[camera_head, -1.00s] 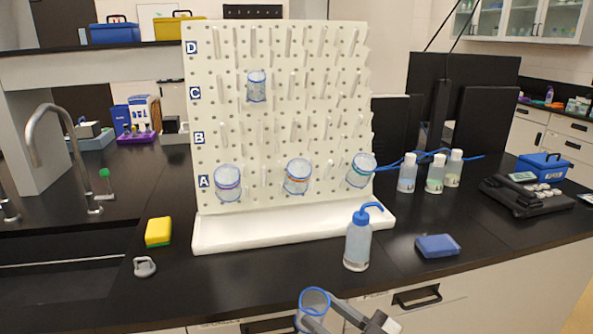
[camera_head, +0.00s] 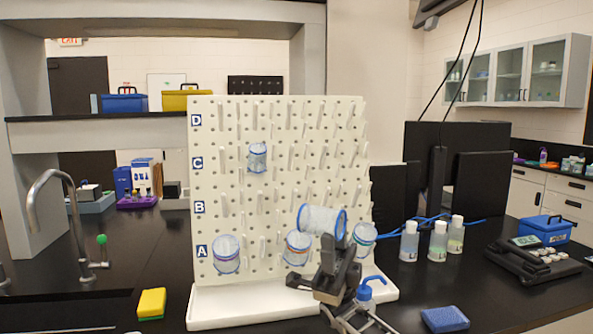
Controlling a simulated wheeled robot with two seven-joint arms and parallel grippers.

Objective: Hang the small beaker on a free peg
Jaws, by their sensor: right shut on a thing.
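My right gripper (camera_head: 337,250) is shut on a small clear beaker with a blue rim (camera_head: 320,220). It holds the beaker tilted on its side in front of the lower right part of the white pegboard (camera_head: 275,185). Beakers hang in row A at the left (camera_head: 226,254), the middle (camera_head: 297,248) and the right (camera_head: 364,237), the last partly behind the held beaker's side. One more beaker (camera_head: 257,157) hangs in row C. Many other pegs in rows B, C and D are bare. My left gripper is not in view.
A wash bottle with a blue top (camera_head: 368,291) stands close behind my right arm, partly hidden. A blue sponge (camera_head: 445,319) and a yellow sponge (camera_head: 151,303) lie on the counter. Several bottles (camera_head: 438,241) stand right of the board; a tap (camera_head: 62,215) is at left.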

